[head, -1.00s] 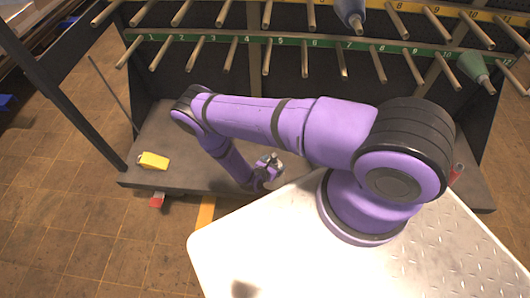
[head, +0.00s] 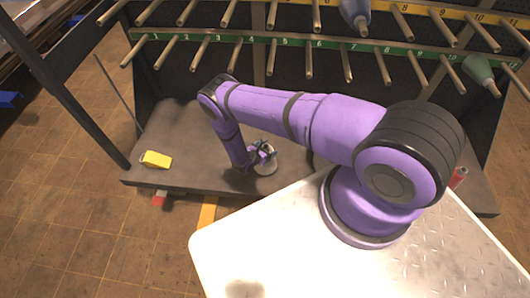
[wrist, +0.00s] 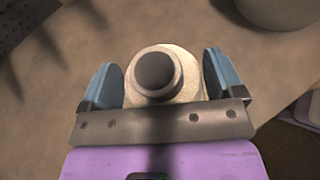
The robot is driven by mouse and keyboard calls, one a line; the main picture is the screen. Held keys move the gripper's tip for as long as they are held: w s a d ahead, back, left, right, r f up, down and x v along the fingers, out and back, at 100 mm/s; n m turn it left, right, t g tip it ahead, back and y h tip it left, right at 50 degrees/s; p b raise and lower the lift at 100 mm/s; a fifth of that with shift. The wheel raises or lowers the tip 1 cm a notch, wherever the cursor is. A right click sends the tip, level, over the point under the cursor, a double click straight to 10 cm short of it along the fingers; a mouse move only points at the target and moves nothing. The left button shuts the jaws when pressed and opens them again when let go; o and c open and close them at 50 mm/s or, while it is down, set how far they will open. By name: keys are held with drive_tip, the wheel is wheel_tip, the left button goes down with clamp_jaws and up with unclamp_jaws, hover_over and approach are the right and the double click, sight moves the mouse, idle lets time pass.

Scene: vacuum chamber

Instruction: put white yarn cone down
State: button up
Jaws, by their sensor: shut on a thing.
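The white yarn cone (wrist: 187,88) is in the wrist view, seen from above, with its dark grey tip (wrist: 155,73) facing the camera. My gripper (wrist: 163,80) has one blue finger pad on each side of the cone and is shut on it. In the head view my gripper (head: 262,152) is low over the grey base shelf (head: 205,170) of the rack, and part of the cone (head: 266,168) shows below the fingers. I cannot tell whether the cone's bottom touches the shelf.
A yellow object (head: 156,160) lies on the shelf's left part. Numbered peg rows with a green strip (head: 215,38) rise behind. A blue-grey cone (head: 354,14) and a green cone (head: 480,72) hang on pegs. A pale rounded object (wrist: 285,10) is at the wrist view's upper right.

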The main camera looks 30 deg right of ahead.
drive_tip(key=shift+f, duration=1)
drive_tip(key=o, duration=1)
drive_tip(key=v, duration=1.2)
